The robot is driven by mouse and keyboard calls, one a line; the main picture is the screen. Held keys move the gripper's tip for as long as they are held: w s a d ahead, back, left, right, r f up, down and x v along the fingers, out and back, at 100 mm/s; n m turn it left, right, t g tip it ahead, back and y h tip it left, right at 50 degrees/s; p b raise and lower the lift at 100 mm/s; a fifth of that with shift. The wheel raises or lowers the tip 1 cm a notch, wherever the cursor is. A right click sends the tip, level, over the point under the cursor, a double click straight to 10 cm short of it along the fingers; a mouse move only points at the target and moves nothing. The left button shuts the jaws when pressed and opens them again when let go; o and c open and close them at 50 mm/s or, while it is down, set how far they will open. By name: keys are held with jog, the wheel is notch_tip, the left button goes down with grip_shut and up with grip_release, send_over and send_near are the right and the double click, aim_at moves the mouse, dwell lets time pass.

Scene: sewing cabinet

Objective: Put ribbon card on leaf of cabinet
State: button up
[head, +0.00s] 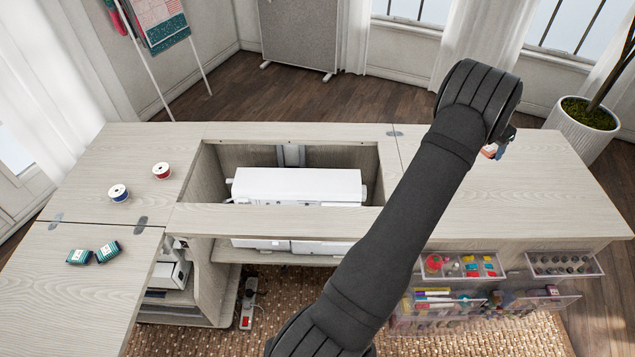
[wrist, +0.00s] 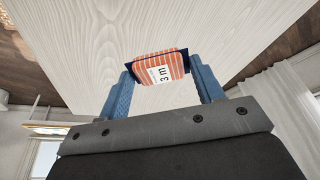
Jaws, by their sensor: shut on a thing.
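The ribbon card (wrist: 160,68) is orange with pale stripes, a dark blue backing and a white "3 m" label. My gripper (wrist: 163,72) is shut on it, with one blue finger at each side. In the head view the card's orange edge (head: 489,151) shows beside my gripper (head: 499,145), over the right leaf (head: 560,190) of the cabinet. The arm hides part of the gripper there. I cannot tell how high the card is above the leaf. The left front leaf (head: 85,300) bears two teal cards (head: 79,257) (head: 107,251).
Two thread or ribbon spools (head: 118,193) (head: 162,170) stand on the left top. A white sewing machine (head: 300,184) sits in the middle opening. Clear bins (head: 565,263) with bottles and supplies hang at the front right. The right leaf looks bare.

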jog(key=w+a+n+y, duration=0.1)
jog(key=w+a+n, duration=0.2)
jog(key=w+a, duration=0.55)
jog(key=w+a+n+t, duration=0.1)
jog(key=w+a+n, duration=0.15)
jog(key=a, duration=1.15)
jog(key=w+a+n+y, duration=0.1)
jog(key=w+a+n, duration=0.2)
jog(key=w+a, duration=0.55)
jog(key=s+a+n+y, duration=0.3)
jog(key=a+n, duration=0.5)
jog(key=a, duration=3.1)
jog(key=n+g+y, duration=0.1)
jog(key=n+g, duration=0.2)
jog(key=n, duration=1.1)
send_over(51, 244)
jog(key=d, duration=0.2)
jog(key=shift+m, duration=0.25)
jog(key=x, duration=0.4)
jog(key=d+x, duration=0.1)
jog(key=x, duration=0.1)
jog(key=shift+w+d+f, duration=0.1)
jog(key=shift+w+f, duration=0.1)
jog(key=shift+w, duration=0.05)
jog(key=shift+s+a+f, duration=0.25)
jog(key=shift+a+f, duration=0.05)
jog(key=shift+a, duration=0.05)
jog(key=shift+f, duration=1.95)
jog(key=shift+f, duration=0.1)
